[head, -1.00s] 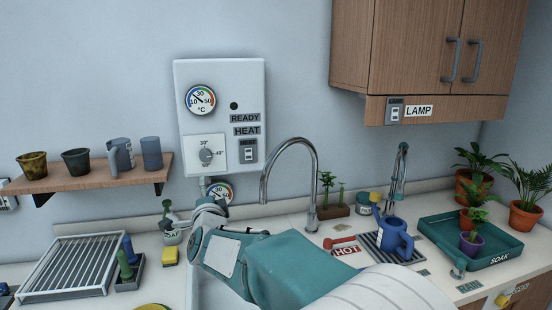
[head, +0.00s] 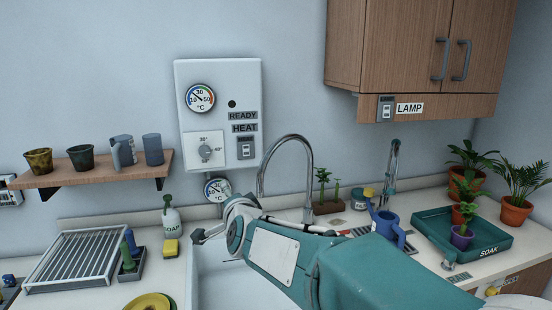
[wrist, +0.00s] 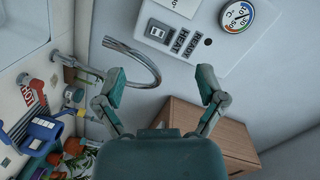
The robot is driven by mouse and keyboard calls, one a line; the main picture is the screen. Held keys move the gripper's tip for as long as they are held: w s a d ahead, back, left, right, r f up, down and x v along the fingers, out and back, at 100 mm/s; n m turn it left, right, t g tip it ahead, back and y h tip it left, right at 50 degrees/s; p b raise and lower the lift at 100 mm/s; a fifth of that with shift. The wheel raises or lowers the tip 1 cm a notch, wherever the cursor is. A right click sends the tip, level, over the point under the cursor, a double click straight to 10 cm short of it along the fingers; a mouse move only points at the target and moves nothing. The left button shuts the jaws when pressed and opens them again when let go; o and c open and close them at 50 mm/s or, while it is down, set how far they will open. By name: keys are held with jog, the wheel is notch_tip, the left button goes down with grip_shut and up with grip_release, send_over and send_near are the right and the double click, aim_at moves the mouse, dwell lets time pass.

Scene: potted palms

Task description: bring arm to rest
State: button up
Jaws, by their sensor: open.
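My gripper (wrist: 162,82) is open and empty in the wrist view, its two fingers spread apart. The wrist view is turned, with the faucet (wrist: 140,60) and the wall heater panel (wrist: 185,38) beyond the fingers. In the head view my teal arm reaches from the lower right over the sink, and my gripper (head: 208,237) is at its far end, left of the faucet and below the heater panel (head: 218,112). The fingers look small there and are partly hidden by the wrist.
A soap bottle (head: 172,222) and yellow sponge (head: 171,248) stand close left of my gripper. A drying rack (head: 75,260) is farther left. A blue watering can (head: 388,228) and green SOAK tray (head: 430,222) with potted palms are right. A cabinet (head: 400,45) hangs above.

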jog(key=s+d+f+n+g+h, duration=0.1)
jog(key=s+d+f+n+g, duration=0.2)
jog(key=s+d, duration=0.5)
jog(key=s+d+f+n+g+h, duration=0.2)
jog(key=s+d+f, duration=0.3)
jog(key=s+d, duration=0.4)
jog(key=s+d+f+n+g+h, duration=0.2)
jog(key=s+d+f+n+g, duration=0.2)
jog(key=s+d, duration=0.4)
jog(key=s+g, duration=0.1)
jog(key=s, duration=0.6)
jog(key=shift+s+d, duration=0.2)
jog(key=shift+s, duration=0.1)
jog(key=shift+r, duration=0.1)
